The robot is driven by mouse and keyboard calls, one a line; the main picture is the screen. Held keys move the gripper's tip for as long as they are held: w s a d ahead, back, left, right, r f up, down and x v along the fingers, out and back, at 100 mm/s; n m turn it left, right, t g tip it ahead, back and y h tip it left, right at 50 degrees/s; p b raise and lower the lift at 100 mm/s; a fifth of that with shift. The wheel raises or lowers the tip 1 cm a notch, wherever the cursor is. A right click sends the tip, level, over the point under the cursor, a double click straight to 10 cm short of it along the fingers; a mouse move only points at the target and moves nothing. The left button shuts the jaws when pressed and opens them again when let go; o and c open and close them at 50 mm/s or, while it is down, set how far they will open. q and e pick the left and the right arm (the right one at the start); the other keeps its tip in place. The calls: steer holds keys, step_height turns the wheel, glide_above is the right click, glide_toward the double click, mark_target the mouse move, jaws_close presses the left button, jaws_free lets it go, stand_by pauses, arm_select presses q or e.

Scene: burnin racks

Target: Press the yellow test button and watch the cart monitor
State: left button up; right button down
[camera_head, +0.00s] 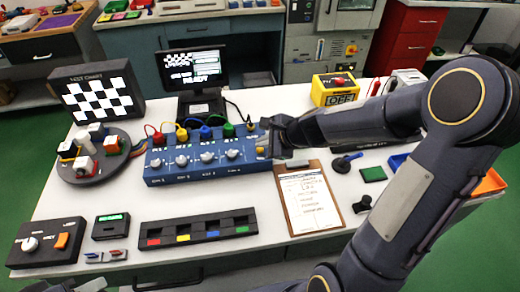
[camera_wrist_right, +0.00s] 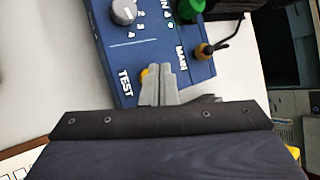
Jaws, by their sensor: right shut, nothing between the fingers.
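The blue switch box (camera_head: 205,160) stands mid-table with several knobs and coloured plugs on it. My right gripper (camera_head: 268,146) is at its right end, shut and empty. In the right wrist view the closed fingertips (camera_wrist_right: 159,69) are over the box beside the TEST label. A bit of the yellow test button (camera_wrist_right: 145,73) shows at their left edge; the rest is hidden. I cannot tell if they touch it. The cart monitor (camera_head: 194,68) behind the box shows a checkerboard and the word READY. A little of my left gripper (camera_head: 92,285) shows at the bottom left edge.
A TEST CHART board (camera_head: 98,98) and a round turntable (camera_head: 98,160) stand at left. A clipboard (camera_head: 308,200) lies right of the box. A yellow box marked OFF (camera_head: 337,91) stands behind. A dark slotted tray (camera_head: 200,229) is in front.

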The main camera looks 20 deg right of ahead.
steer(key=shift+f+b, duration=0.45)
steer(key=shift+f, duration=0.1)
stand_by(0.7)
steer(key=shift+r, duration=0.1)
steer(key=shift+r+p, duration=0.8)
steer(key=shift+p, duration=0.05)
step_height(320, 180, up, 5)
steer(key=p, duration=0.4)
steer(key=shift+p, duration=0.35)
stand_by(0.5)
